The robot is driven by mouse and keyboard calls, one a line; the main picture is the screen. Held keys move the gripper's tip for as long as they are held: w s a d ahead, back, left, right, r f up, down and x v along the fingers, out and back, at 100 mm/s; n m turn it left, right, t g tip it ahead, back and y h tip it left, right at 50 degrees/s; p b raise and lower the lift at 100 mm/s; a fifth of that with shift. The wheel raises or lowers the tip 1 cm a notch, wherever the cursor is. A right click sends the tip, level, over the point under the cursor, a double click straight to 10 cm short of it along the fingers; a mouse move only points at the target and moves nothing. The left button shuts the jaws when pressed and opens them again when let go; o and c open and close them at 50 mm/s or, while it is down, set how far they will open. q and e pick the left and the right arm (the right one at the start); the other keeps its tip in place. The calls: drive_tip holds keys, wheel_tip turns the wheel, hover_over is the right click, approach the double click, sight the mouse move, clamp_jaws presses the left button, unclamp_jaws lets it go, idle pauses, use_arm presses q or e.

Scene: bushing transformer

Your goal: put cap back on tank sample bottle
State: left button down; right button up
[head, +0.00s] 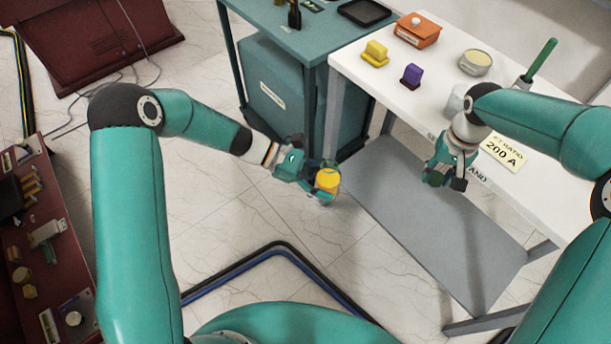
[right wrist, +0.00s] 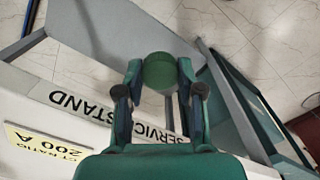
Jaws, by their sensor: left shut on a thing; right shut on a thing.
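My left gripper (head: 322,190) is shut on a small bottle with a round yellow top face (head: 328,180), seen from above. It holds it in the air left of the white stand, and I see no cap on it. My right gripper (head: 445,182) is in front of the white stand's edge, to the right of the bottle and apart from it. In the right wrist view its fingers (right wrist: 160,95) are shut on a round dark green piece, which looks like the cap (right wrist: 158,70). The cap is hard to make out in the head view.
The white service stand (head: 400,98) carries a yellow block (head: 375,54), a purple block (head: 411,76), an orange box (head: 417,33), a round tin (head: 475,63) and a green-handled tool (head: 541,58). A teal cart (head: 270,75) stands behind the left gripper. Open floor lies below the bottle.

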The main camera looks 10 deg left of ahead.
drive_tip(key=shift+s, duration=0.15)
idle(0.3)
drive_tip(key=shift+s+d, duration=0.1)
drive_tip(key=shift+s, duration=0.15)
drive_tip(key=shift+s+a+r+m, duration=0.15)
drive_tip(key=shift+a+r, duration=0.15)
drive_tip(key=shift+r, duration=0.35)
drive_tip(key=shift+a+r+m, duration=0.15)
drive_tip(key=shift+a+r, duration=0.1)
drive_tip(key=shift+r, duration=0.35)
drive_tip(key=a+r+n, duration=0.1)
drive_tip(key=a+r, duration=0.5)
drive_tip(key=a, duration=0.4)
wheel_tip(320, 180, up, 5)
drive_tip(key=n, duration=0.3)
hover_over(333, 161)
drive_tip(key=shift+a+f, duration=0.1)
drive_tip(key=shift+f, duration=0.1)
drive_tip(key=shift+f, duration=1.95)
